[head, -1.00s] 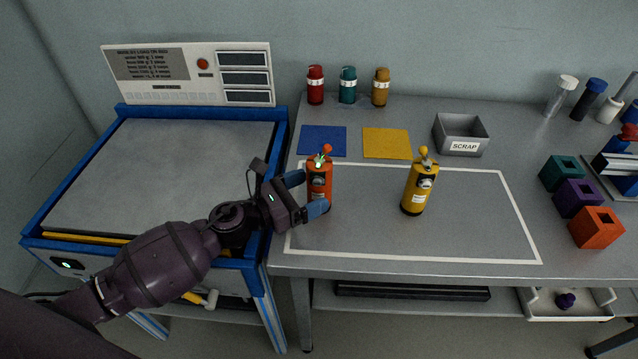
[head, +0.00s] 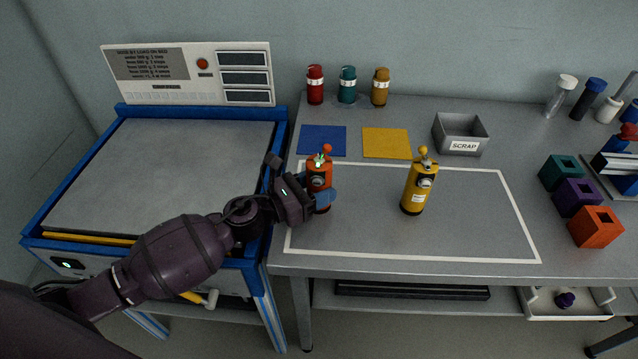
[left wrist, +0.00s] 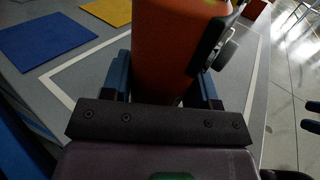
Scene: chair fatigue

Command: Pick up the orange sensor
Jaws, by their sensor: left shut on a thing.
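The orange sensor (head: 320,172) is a small upright cylinder with a round knob on top and a dial on its front. It stands on the grey table, inside the left part of the white outline. My left gripper (head: 322,198) is shut on its body, with blue fingers on either side. In the left wrist view the orange sensor (left wrist: 181,45) fills the space between the blue fingers (left wrist: 165,80). Its base is partly hidden by my gripper. A similar yellow sensor (head: 418,188) stands upright to its right.
A blue mat (head: 322,140) and a yellow mat (head: 386,143) lie behind the sensors, beside a grey scrap tray (head: 461,148). Several coloured bottles stand at the back. Orange, purple and teal blocks (head: 596,228) sit at the right. The outlined area right of the yellow sensor is clear.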

